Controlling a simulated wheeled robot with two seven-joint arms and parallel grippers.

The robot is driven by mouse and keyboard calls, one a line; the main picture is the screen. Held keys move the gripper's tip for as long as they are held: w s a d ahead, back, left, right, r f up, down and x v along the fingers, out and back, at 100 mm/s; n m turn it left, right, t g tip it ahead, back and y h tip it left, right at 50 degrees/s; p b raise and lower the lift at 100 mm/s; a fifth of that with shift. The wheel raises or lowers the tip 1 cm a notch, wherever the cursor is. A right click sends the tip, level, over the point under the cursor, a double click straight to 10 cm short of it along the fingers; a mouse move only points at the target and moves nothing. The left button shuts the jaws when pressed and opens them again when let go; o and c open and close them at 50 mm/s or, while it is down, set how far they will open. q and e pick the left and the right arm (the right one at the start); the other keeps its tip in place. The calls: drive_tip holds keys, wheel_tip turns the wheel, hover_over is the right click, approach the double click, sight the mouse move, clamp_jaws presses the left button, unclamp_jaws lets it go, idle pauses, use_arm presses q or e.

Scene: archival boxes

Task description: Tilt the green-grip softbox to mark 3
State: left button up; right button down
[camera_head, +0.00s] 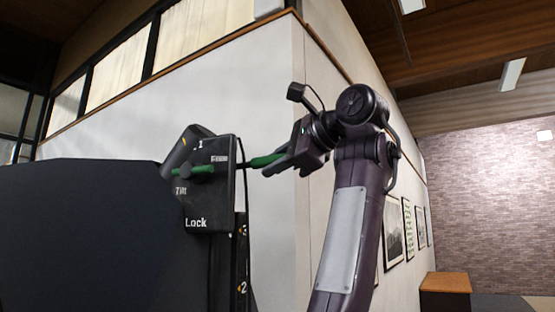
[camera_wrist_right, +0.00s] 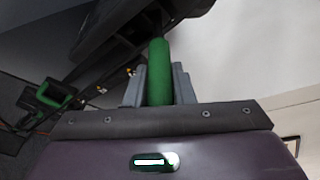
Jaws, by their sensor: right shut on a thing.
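The softbox (camera_head: 85,235) is a large dark panel filling the lower left of the head view. At its right edge is a black plate (camera_head: 212,220) lettered "Tilt" and "Lock", with a green knob (camera_head: 198,171) on it. The green grip (camera_head: 258,161) sticks out to the right of the plate. My right gripper (camera_head: 280,162) is shut on the grip's outer end. In the right wrist view the green grip (camera_wrist_right: 160,75) stands between the two grey fingers. A "1" shows on top of the plate; other small numerals on the post are partly hidden. My left gripper is not in view.
A dark upright post (camera_head: 241,265) with a cable stands below the plate. A white wall (camera_head: 275,100) with a corner is close behind my right gripper. Another green and black item (camera_wrist_right: 48,95) shows at the left of the right wrist view.

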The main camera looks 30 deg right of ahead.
drive_tip(key=shift+s+r, duration=0.1)
drive_tip(key=shift+r, duration=0.1)
drive_tip(key=c, duration=1.3)
unclamp_jaws()
drive_tip(key=shift+o, duration=0.2)
drive_tip(key=shift+s, duration=0.15)
drive_tip(key=b+v, duration=0.3)
drive_tip(key=v, duration=0.4)
drive_tip(key=shift+s, duration=0.15)
drive_tip(key=shift+d, duration=0.1)
